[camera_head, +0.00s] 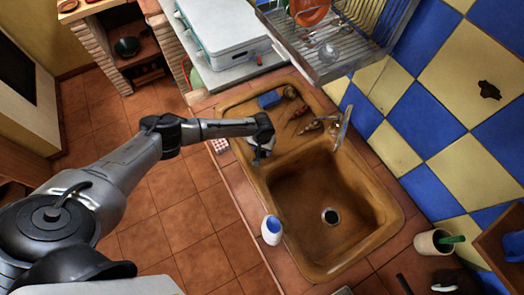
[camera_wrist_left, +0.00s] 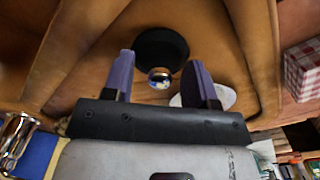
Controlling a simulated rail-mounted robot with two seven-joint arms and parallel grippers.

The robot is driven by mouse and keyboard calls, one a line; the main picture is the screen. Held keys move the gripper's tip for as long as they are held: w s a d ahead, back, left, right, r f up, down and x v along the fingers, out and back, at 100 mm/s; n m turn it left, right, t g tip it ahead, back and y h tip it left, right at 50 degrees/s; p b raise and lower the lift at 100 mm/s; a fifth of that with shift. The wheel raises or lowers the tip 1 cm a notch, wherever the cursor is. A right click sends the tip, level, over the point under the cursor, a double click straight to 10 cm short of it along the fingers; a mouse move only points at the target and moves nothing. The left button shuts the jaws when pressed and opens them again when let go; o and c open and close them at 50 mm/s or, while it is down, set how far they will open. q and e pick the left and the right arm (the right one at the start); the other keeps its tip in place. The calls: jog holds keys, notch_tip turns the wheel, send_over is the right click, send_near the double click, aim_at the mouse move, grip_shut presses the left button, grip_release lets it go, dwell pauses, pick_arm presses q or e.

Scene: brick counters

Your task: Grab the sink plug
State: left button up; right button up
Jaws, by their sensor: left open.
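The sink plug (camera_wrist_left: 160,45) is a black round disc with a shiny metal knob (camera_wrist_left: 159,76). In the left wrist view it lies on the brown sink's draining surface, between and slightly beyond my left gripper's fingertips. My left gripper (camera_wrist_left: 160,60) is open, with one purple-grey finger on each side of the knob, not closed on it. The drain hole (camera_head: 330,216) shows in the basin. My right gripper is not in view.
A white round item (camera_wrist_left: 222,96) lies partly behind one finger. A blue sponge (camera_head: 270,99), the faucet (camera_head: 343,128) and its handles are at the sink's back.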

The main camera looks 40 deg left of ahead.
pick_arm(q)
jog(key=shift+f, duration=0.1)
grip_shut()
dwell(0.4)
